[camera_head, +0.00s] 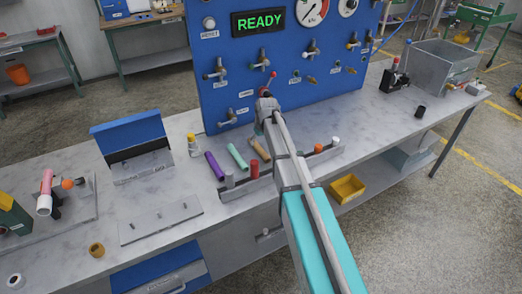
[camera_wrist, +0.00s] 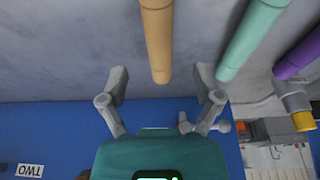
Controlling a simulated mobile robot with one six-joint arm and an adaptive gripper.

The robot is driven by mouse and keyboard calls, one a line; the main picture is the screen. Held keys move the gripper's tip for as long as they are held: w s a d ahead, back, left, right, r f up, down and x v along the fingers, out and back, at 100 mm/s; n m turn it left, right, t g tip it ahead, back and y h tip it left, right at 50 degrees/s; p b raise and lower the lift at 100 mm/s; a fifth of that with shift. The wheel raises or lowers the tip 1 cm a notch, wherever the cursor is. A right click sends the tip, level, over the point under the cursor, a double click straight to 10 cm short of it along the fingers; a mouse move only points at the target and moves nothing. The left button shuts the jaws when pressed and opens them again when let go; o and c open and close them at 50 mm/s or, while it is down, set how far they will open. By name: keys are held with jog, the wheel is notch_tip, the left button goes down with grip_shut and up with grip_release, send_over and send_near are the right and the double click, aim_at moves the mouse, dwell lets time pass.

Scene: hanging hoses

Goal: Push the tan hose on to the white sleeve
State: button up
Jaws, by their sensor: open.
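The tan hose (camera_head: 260,149) shows behind the bench rack in the head view, partly hidden by my arm. In the wrist view the tan hose (camera_wrist: 157,40) comes down from the top edge, its end between my fingertips with a gap on both sides. My gripper (camera_wrist: 161,82) is open and empty there. In the head view my arm largely hides it.
A mint hose (camera_head: 237,157) and a purple hose (camera_head: 214,166) are left of the tan one. A red cylinder (camera_head: 254,168) stands in the rack (camera_head: 245,187). The blue panel (camera_head: 235,85) with valves rises behind.

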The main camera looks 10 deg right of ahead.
aim_at(259, 147)
jog(key=shift+b+x, duration=2.6)
jog(key=shift+d, duration=0.1)
jog(key=shift+s, duration=0.1)
grip_shut()
